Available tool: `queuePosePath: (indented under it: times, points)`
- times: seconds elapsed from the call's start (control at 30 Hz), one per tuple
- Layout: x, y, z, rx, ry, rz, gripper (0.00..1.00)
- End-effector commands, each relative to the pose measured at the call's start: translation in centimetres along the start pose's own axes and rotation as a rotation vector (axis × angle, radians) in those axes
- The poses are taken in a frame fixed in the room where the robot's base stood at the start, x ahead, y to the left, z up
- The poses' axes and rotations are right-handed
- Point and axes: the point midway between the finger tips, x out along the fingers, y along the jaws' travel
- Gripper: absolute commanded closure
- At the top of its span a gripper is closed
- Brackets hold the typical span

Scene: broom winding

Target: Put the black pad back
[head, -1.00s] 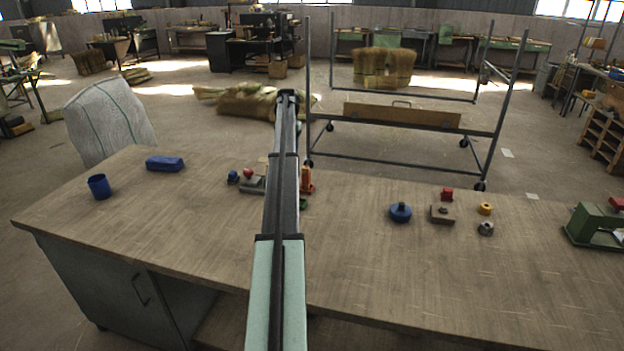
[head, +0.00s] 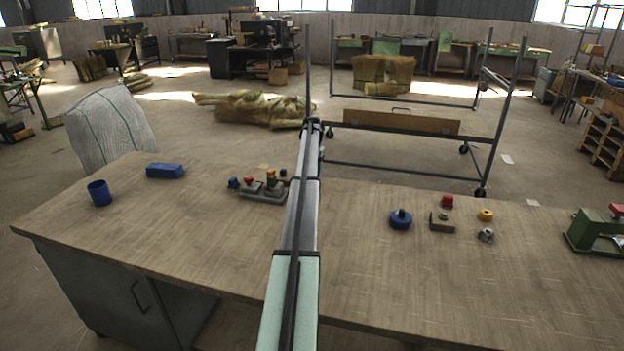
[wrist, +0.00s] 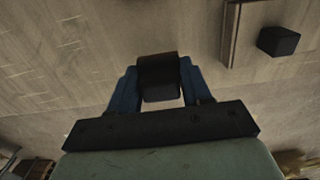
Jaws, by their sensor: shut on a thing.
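In the wrist view a dark block, black with a brownish upper face, which I take to be the black pad (wrist: 160,78), sits between the blue fingers of my gripper (wrist: 160,90). The fingers are shut on it. The surface below shows around it; I cannot tell how high it is held. In the head view my own arm hides the gripper and the pad. A small grey tray (head: 262,196) with coloured knobs lies on the workbench (head: 190,235), just left of my arm.
In the wrist view another black block (wrist: 278,41) lies at upper right beside a raised edge (wrist: 231,38). A blue cup (head: 99,193) and blue box (head: 165,171) stand left. A blue round part (head: 400,219), several small parts and a green machine (head: 592,232) are right.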

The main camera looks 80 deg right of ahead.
Motion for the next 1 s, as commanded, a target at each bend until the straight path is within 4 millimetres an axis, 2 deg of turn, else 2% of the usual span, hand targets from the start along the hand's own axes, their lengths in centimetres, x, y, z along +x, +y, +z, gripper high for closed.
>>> queuePosePath:
  times: [0.3, 0.73, 0.77, 1.0]
  points:
    - [3.4, 0.0, 0.0, 0.000, -0.001, 0.000, 0.90]
    - [3.9, 0.0, 0.0, 0.000, -0.001, 0.000, 0.90]
    - [3.8, 0.0, 0.0, 0.000, 0.000, 0.000, 0.50]
    - [3.8, 0.0, 0.0, 0.000, -0.001, 0.000, 0.27]
